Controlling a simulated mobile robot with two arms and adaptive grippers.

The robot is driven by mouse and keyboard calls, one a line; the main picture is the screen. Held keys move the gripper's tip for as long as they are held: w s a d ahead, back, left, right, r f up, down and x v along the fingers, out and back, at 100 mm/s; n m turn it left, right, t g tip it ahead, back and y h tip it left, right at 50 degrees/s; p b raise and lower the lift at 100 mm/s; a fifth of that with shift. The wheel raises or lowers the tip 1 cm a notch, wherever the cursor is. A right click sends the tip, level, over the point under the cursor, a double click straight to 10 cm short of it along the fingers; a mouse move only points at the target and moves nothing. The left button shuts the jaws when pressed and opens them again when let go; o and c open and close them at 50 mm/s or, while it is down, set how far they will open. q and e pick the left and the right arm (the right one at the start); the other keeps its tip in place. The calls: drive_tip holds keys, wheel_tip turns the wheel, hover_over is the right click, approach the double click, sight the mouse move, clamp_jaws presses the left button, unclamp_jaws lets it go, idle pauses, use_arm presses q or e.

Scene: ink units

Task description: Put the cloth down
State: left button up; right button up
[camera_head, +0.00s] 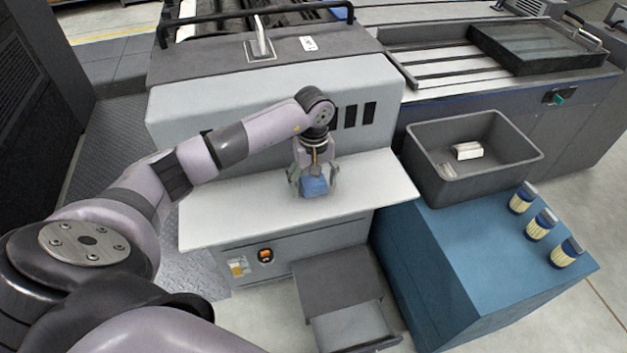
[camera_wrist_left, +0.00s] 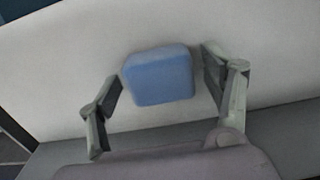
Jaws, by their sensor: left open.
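The cloth (camera_head: 315,187) is a small blue block-like pad on the white shelf of the machine in the head view. It also shows in the left wrist view (camera_wrist_left: 158,76), lying on the pale surface. My left gripper (camera_head: 313,185) is directly above the cloth. In the left wrist view my left gripper (camera_wrist_left: 165,88) is open, with one finger on each side of the cloth. A gap shows between the cloth and each finger. My right gripper is not in view.
The white shelf (camera_head: 220,215) is clear around the cloth. A grey bin (camera_head: 440,180) holding a few pale items stands to the right on a blue cabinet (camera_head: 480,255). Three small yellow-and-blue containers (camera_head: 541,224) stand along the cabinet's right side.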

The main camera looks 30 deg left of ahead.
sight(314, 180)
use_arm(q)
drive_tip(key=shift+r+p, duration=0.3)
wheel_tip(314, 180, up, 12)
drive_tip(key=b, duration=0.2)
drive_tip(key=shift+f, duration=0.15)
idle(0.3)
